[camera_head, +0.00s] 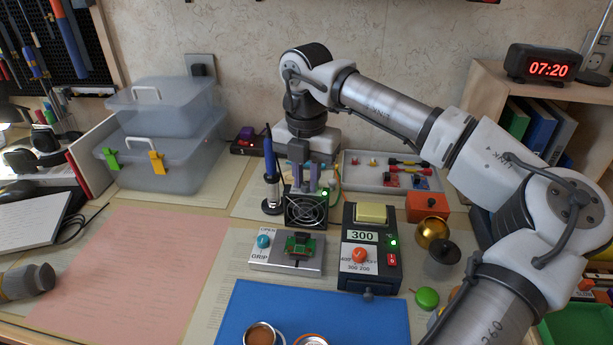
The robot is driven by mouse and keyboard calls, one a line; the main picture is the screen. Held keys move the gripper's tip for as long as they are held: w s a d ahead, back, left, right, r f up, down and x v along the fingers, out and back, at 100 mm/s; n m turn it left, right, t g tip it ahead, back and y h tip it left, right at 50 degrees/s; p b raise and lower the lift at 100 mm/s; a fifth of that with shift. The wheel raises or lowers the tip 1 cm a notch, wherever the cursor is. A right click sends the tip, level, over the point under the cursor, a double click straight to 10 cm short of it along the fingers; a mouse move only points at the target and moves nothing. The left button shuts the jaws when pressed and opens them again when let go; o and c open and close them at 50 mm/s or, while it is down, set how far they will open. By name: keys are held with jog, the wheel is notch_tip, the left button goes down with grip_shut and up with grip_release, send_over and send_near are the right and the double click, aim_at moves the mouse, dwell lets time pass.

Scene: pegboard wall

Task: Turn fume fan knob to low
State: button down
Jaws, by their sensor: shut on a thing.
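The fume fan (306,211) is a small black box with a round metal grille on its front. It stands behind the holder with the green circuit board, near the middle of the table. A green light (324,192) glows at its upper right. My gripper (306,188) points down onto the top of the fan, its two fingers close together. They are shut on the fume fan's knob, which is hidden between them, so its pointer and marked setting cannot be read.
A soldering iron (269,160) stands upright in its stand just left of the fan. A board holder (287,259) and a black station (371,245) showing 300 are in front. A parts tray (365,182) lies to the right. The pink sheet (125,265) at left is clear.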

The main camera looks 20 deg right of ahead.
aim_at(306, 183)
jog(key=c, duration=1.3)
grip_release()
notch_tip(306, 183, up, 14)
jog(key=shift+p, duration=0.3)
jog(key=shift+f, duration=0.1)
